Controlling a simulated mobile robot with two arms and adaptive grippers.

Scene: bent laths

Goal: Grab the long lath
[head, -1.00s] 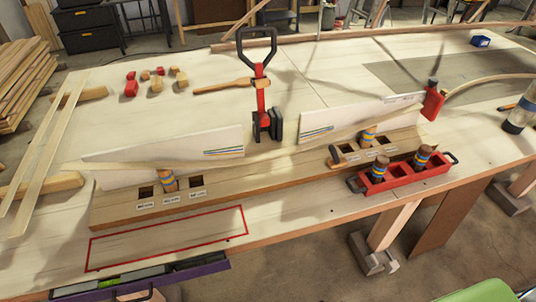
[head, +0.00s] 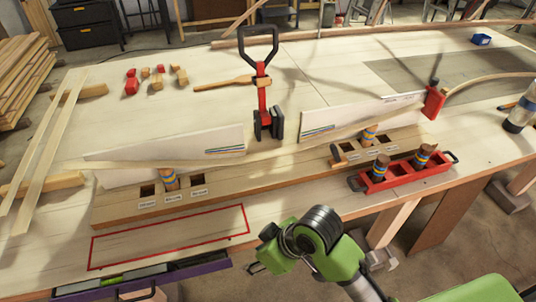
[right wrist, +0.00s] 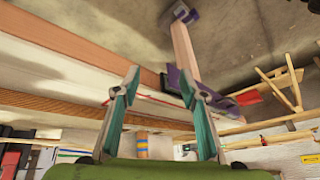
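Two pale flat laths lie side by side at the left of the table in the head view, propped on wooden blocks; the right one (head: 52,150) reaches a little nearer to me than the left one (head: 30,140). A thin bent lath (head: 285,151) runs along the slotted board, past the striped pegs. I cannot tell which is meant as the long lath. My right gripper (head: 262,260) is low over the table's front edge, far from the laths at left. In the right wrist view its teal fingers (right wrist: 160,78) are apart with nothing between them. My left gripper is not in view.
A slotted board (head: 290,177) lies along the table front, with a red peg tray (head: 402,172) at its right. A red-framed area (head: 170,238) and a purple drawer (head: 205,272) are in front. A red-and-black clamp (head: 262,95) stands upright mid-table.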

